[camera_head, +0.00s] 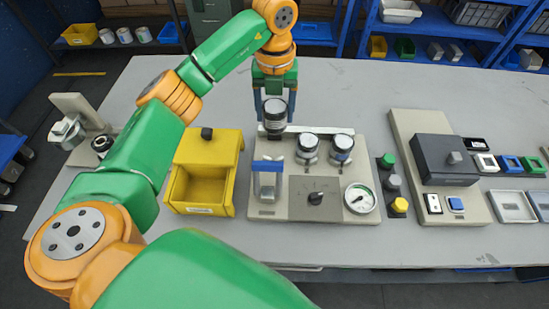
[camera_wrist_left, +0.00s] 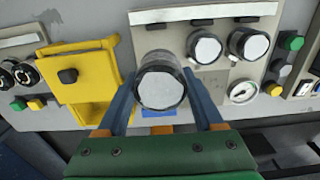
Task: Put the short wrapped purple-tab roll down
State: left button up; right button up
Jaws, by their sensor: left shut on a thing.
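My left gripper (camera_head: 275,104) points down and is shut on a short roll (camera_head: 275,116) with a pale round face and a dark band. In the left wrist view the roll (camera_wrist_left: 161,82) sits between the two blue fingers of the gripper (camera_wrist_left: 165,100). It is at the back left of a beige station panel (camera_head: 228,203); I cannot tell whether it touches anything below. No purple tab is visible on it. Two similar rolls, one in the middle (camera_head: 307,148) and one at the right (camera_head: 341,149), stand on the panel. My right gripper is not in view.
A yellow bin (camera_head: 182,207) stands left of the panel. The panel carries a blue bracket (camera_head: 267,183), a black knob (camera_head: 315,198) and a gauge (camera_head: 360,198). Coloured buttons (camera_head: 399,205) and a dark grey box (camera_head: 440,160) are to the right. The table behind is clear.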

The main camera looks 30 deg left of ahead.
pick_arm(q)
jog(key=shift+w+a+f+n, duration=0.1)
jog(key=shift+a+f+n, duration=0.05)
jog(key=shift+f+n, duration=0.55)
jog(key=shift+n, duration=0.4)
notch_tip(320, 180, down, 9)
jog(key=shift+f+p, duration=0.2)
jog(key=shift+p, duration=0.55)
jog(key=shift+f, duration=0.25)
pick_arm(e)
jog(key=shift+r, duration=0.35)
pick_arm(q)
jog(key=shift+f, duration=0.1)
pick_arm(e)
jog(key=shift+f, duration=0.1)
pick_arm(q)
jog(key=o, duration=1.5)
